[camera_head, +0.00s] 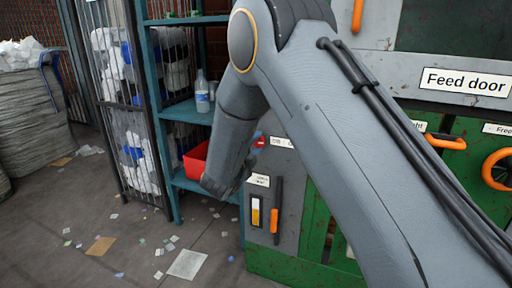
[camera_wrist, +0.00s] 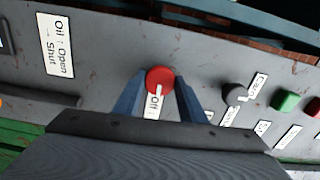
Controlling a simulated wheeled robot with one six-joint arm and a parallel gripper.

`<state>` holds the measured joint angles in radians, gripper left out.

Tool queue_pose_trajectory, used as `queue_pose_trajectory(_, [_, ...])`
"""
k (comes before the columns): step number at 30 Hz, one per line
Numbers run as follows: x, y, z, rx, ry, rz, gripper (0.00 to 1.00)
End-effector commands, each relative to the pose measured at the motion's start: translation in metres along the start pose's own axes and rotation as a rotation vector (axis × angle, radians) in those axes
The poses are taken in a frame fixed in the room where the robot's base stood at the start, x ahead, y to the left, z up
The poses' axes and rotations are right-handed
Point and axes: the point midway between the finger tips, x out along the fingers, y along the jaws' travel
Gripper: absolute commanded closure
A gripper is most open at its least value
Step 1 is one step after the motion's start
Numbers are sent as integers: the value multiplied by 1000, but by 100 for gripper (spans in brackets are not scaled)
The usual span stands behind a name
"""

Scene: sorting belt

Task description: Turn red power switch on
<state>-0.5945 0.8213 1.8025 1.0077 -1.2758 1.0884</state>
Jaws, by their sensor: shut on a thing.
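The red power switch is a round red knob (camera_wrist: 159,78) on the grey panel, in the middle of the wrist view. A white mark on its lower edge points toward the white "Off" label (camera_wrist: 153,101) below it. My gripper (camera_wrist: 158,83) has one blue finger on each side of the knob and is shut on it. In the head view a small part of the red knob (camera_head: 261,142) shows beside my arm. My arm hides most of the gripper there.
Right of the red knob are a dark knob (camera_wrist: 234,94), a green button (camera_wrist: 286,101) and a red button (camera_wrist: 313,107). An "Oil: Open Shut" label (camera_wrist: 56,45) is at left. A teal shelf (camera_head: 187,112) with a red bin (camera_head: 194,161) stands left of the panel. An orange lever (camera_head: 274,220) is below.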

Motion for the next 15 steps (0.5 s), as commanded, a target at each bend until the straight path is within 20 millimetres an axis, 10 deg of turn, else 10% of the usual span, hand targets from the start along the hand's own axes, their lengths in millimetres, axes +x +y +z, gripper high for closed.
queue_pose_trajectory(15, [0,1,0,67,0,1,85])
